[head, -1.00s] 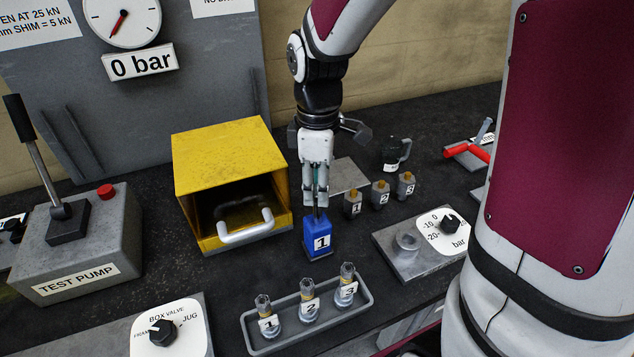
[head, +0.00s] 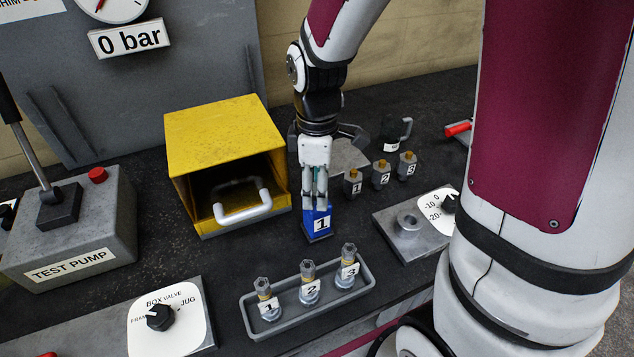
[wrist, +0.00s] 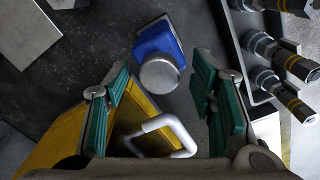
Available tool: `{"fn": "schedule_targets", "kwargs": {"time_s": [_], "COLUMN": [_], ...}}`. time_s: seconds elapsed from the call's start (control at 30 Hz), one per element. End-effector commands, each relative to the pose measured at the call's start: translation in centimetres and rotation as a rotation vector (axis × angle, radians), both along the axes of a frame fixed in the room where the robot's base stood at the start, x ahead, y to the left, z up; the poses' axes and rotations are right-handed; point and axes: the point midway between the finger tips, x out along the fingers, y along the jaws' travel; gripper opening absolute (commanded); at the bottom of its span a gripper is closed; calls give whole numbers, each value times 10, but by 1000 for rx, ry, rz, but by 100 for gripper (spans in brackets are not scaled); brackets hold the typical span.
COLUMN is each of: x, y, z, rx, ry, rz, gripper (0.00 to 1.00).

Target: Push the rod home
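A blue block (head: 317,226) with a "1" label stands on the dark bench in front of the yellow box. In the wrist view the blue block (wrist: 154,38) carries a round silver rod end (wrist: 160,74). My gripper (head: 315,203) points down over the block, and its fingers hide the rod in the head view. In the wrist view my gripper's teal-padded fingers (wrist: 160,88) stand wide apart, with the rod end seen between and just beyond them. I see no finger contact with the rod; how far it sticks out is unclear.
The yellow box (head: 215,136) with a white handle (head: 243,207) is close left of my gripper. A grey tray (head: 366,297) with several numbered fittings lies in front. A metal block (head: 408,238) stands right. Small numbered pieces (head: 381,172) stand behind right.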

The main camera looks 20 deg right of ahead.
Motion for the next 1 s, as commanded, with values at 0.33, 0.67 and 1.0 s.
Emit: {"fn": "schedule_targets", "kwargs": {"time_s": [0.33,0.67,1.0], "x": [2,1,1], "y": [0,0,0], "z": [24,89,119], "rx": [0,0,0], "ry": [-7,-6,-1], "rz": [0,0,0], "gripper": [51,51,51]}}
